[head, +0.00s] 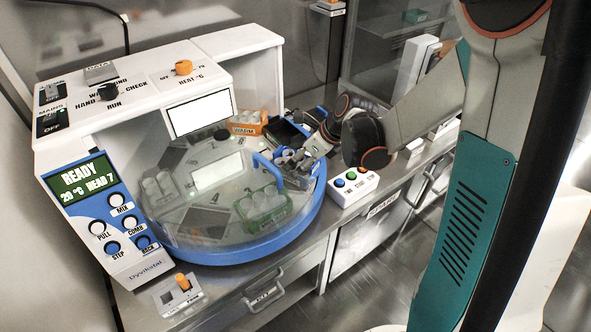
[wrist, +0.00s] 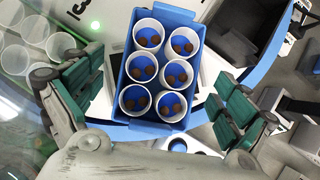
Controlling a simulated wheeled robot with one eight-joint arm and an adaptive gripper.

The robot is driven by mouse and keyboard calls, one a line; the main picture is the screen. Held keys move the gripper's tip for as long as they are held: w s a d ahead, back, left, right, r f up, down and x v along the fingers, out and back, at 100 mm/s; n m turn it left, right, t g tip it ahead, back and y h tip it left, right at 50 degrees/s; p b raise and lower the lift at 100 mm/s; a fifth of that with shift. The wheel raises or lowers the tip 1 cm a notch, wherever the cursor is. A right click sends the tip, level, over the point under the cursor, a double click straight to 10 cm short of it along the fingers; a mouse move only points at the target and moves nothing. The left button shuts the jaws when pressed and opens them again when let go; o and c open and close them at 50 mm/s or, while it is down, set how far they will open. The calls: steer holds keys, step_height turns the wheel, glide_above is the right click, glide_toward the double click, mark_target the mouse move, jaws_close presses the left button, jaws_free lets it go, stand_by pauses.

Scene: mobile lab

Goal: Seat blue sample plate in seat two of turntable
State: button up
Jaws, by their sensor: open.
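The blue sample plate (wrist: 166,15) fills the middle of the wrist view, holding two columns of white cups with brown pieces inside. My gripper (wrist: 158,88) is open, with one green-padded finger on each side of the plate and a visible gap to it. In the head view my gripper (head: 308,152) is over the right side of the turntable (head: 262,250), a round grey disc with a blue rim. The plate is partly hidden there by the gripper. I cannot tell which seat it is over or whether it rests fully down.
A green plate (head: 263,212) with cups sits at the turntable's front, and an orange plate (head: 248,124) at its back. The white machine housing (head: 110,140) stands at the left. A small button box (head: 352,186) stands right of the turntable on the bench.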

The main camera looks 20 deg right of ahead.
steer(key=b+x, duration=0.1)
steer(key=x, duration=0.2)
steer(key=c, duration=1.3)
